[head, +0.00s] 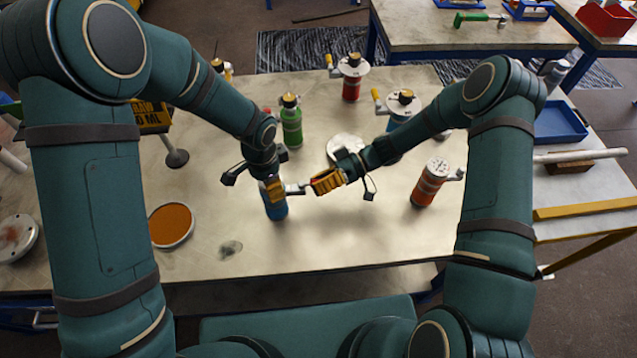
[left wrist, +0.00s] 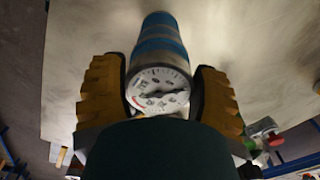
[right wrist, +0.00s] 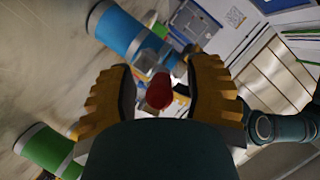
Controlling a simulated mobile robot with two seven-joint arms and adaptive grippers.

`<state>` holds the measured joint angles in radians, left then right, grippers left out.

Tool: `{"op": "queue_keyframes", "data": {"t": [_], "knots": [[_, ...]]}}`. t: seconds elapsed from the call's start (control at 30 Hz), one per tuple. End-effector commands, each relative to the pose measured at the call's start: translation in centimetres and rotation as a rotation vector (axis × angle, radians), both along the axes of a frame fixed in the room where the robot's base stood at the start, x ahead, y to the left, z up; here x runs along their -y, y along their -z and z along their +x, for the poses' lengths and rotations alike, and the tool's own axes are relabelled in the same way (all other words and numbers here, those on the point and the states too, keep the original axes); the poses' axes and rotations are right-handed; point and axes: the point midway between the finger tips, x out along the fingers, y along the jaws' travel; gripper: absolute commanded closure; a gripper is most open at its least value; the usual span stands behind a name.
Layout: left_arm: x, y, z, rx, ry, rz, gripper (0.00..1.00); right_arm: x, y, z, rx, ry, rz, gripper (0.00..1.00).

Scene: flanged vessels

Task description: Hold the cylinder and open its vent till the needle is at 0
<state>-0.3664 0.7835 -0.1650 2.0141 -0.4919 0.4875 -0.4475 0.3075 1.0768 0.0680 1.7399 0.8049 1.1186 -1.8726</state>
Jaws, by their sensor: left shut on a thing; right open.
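The blue cylinder (head: 274,210) stands on the table under my left gripper (head: 275,189). In the left wrist view the yellow fingers are shut on both sides of its grey top, and its blue banded body (left wrist: 160,38) shows beyond. Its round white gauge (left wrist: 158,91) faces that camera; the dark needle points to the right, and a red mark is at lower left. My right gripper (head: 326,181) is open just right of the cylinder. In the right wrist view a red vent end (right wrist: 159,91) sits between its spread fingers, with no clear contact.
A green cylinder (head: 291,123) stands behind, an orange one (head: 429,184) to the right, and a red one (head: 351,79) at the back. A round orange-topped plate (head: 171,225) lies to the left. The table front (head: 340,240) is mostly clear.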

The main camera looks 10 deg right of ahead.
Motion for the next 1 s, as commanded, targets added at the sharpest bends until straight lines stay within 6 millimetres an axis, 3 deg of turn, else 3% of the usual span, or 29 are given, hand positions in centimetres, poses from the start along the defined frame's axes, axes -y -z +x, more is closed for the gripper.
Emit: {"op": "queue_keyframes", "data": {"t": [0.03,0.17,0.67,1.0], "knots": [[0.0,0.0,0.0,0.001,0.000,0.000,0.79,0.0,0.0,0.0,0.000,0.000,0.000,0.54],[0.0,0.0,0.0,0.001,0.000,0.000,0.79,0.0,0.0,0.0,0.000,0.000,0.000,0.99],[0.0,0.0,0.0,0.001,0.001,0.000,0.79,0.0,0.1,-0.2,-0.001,0.022,0.002,1.00],[0.1,0.0,0.0,0.002,0.001,-0.001,0.79,-0.2,0.0,-1.0,-0.004,0.216,0.006,1.00]]}}
